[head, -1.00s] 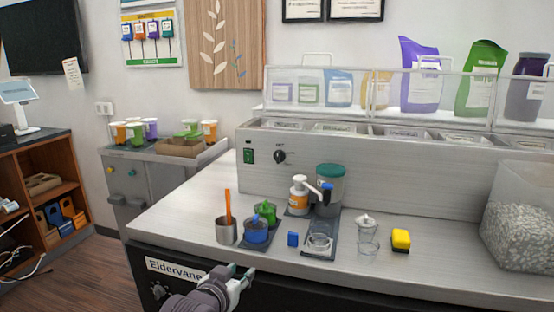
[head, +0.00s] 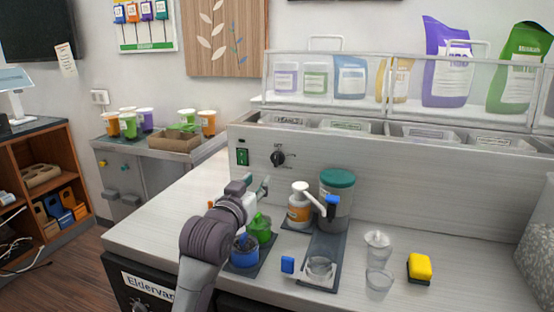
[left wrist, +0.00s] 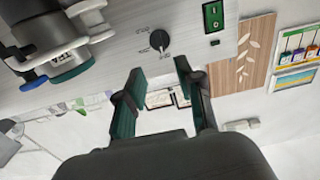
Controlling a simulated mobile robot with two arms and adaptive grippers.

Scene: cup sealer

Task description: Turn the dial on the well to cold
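The black dial (head: 278,158) sits on the front panel of the steel well (head: 380,180), right of a green switch (head: 243,157). In the left wrist view the dial (left wrist: 159,40) shows beyond my fingertips; its markings are too small to read. My left gripper (head: 262,187) is in front of the panel, below and a little left of the dial, apart from it. In the left wrist view its two fingers (left wrist: 158,72) are spread with nothing between them. My right gripper is not in view.
An orange-labelled pump bottle (head: 299,208) and a teal-lidded container (head: 338,200) stand right of my left gripper. Green (head: 259,228) and blue (head: 245,252) containers are close below it. A yellow block (head: 419,268) lies to the right.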

